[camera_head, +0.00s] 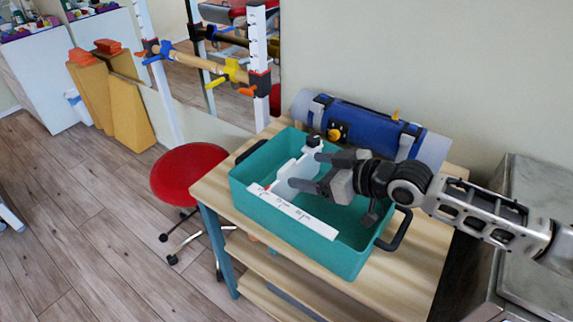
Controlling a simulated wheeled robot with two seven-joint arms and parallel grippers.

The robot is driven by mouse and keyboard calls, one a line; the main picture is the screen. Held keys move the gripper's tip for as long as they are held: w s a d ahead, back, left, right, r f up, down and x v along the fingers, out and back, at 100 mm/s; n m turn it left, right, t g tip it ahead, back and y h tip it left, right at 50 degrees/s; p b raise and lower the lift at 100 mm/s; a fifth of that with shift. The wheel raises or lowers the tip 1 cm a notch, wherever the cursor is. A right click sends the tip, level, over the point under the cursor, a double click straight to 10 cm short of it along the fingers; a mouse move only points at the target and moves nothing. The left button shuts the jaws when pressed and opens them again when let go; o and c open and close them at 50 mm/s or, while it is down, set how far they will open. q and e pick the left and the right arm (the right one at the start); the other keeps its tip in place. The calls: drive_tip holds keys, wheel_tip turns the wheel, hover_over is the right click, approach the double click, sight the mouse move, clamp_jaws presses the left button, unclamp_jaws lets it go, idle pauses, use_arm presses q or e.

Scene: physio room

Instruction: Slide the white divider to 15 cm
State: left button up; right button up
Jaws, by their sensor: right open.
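The white divider (295,173) stands across the inside of a teal bin (285,229), toward the bin's left end. It has a dark knob or clip near its far top. A white scale strip (293,210) with marks lies along the bin's near rim; its figures are too small to read surely. My right gripper (303,171) reaches in from the right over the bin. Its two fingers are open and point left toward the divider. The tips are close to the divider or overlap it in view; I cannot tell whether they touch. My left gripper is out of view.
The bin stands on a wooden shelf table (397,290) against the wall. A blue roll (362,128) with straps lies behind the bin. The bin's black handle (395,231) sticks out at right. A red stool (188,172) stands left. Open floor lies further left.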

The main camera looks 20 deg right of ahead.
sight(289, 167)
drive_tip(key=x, duration=0.7)
drive_tip(key=shift+w+a, duration=0.15)
drive_tip(key=shift+w, duration=0.15)
